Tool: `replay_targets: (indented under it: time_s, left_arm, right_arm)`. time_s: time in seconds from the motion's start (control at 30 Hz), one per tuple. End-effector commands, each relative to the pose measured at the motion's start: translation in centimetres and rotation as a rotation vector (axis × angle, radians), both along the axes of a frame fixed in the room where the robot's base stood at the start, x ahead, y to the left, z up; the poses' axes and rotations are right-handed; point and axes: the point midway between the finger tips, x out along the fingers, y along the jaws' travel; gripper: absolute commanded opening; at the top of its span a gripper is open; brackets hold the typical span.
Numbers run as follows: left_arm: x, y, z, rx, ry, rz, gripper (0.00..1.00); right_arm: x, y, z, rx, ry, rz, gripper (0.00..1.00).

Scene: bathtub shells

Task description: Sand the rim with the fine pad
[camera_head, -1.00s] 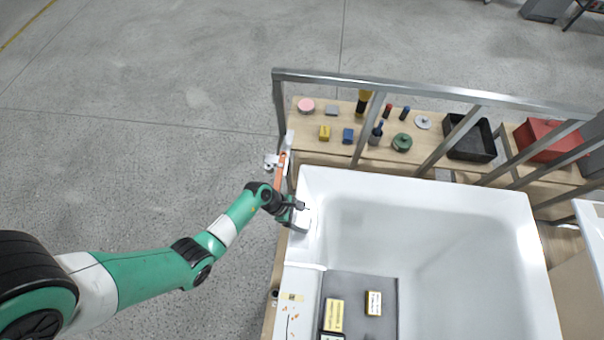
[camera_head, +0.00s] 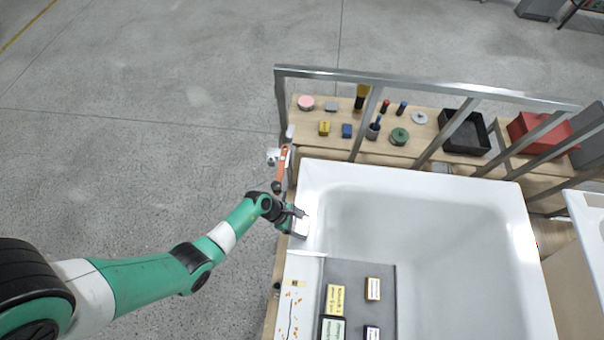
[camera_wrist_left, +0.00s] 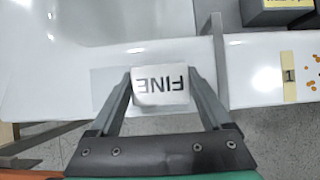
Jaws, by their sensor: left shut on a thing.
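My left gripper (camera_head: 298,222) is at the left rim of the white bathtub shell (camera_head: 318,176), near its far left corner. In the left wrist view its two fingers are shut on a pale block marked FINE (camera_wrist_left: 161,86), the fine pad, which lies over the white rim (camera_wrist_left: 262,68). Whether the pad touches the rim is hard to tell. A dull, slightly greyer patch (camera_wrist_left: 103,78) shows on the rim beside the pad. My right gripper is not in view.
A tag marked 1 (camera_wrist_left: 289,77) and orange specks sit on the rim. Behind the metal rail (camera_head: 430,86), a wooden bench holds pads, bottles, a black tray (camera_head: 464,132) and red box (camera_head: 535,136).

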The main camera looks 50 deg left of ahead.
Motion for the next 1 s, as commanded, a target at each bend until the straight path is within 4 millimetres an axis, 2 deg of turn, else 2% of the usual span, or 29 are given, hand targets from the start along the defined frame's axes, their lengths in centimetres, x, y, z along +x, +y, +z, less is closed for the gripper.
replay_targets:
  time_s: [0.1,0.2,0.7,1.0]
  left_arm:
    - [-0.1,-0.2,0.8,-0.002,0.004,-0.003,0.30]
    - [-0.2,-0.2,2.9,0.004,0.004,-0.004,0.30]
    - [0.1,-0.5,7.3,0.002,0.002,-0.012,0.30]
    - [0.1,-0.6,8.3,0.002,0.002,-0.014,0.30]
  right_arm:
    - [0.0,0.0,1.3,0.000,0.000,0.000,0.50]
    - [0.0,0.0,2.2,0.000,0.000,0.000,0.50]
    - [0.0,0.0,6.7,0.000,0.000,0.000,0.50]
    - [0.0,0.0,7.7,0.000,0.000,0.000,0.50]
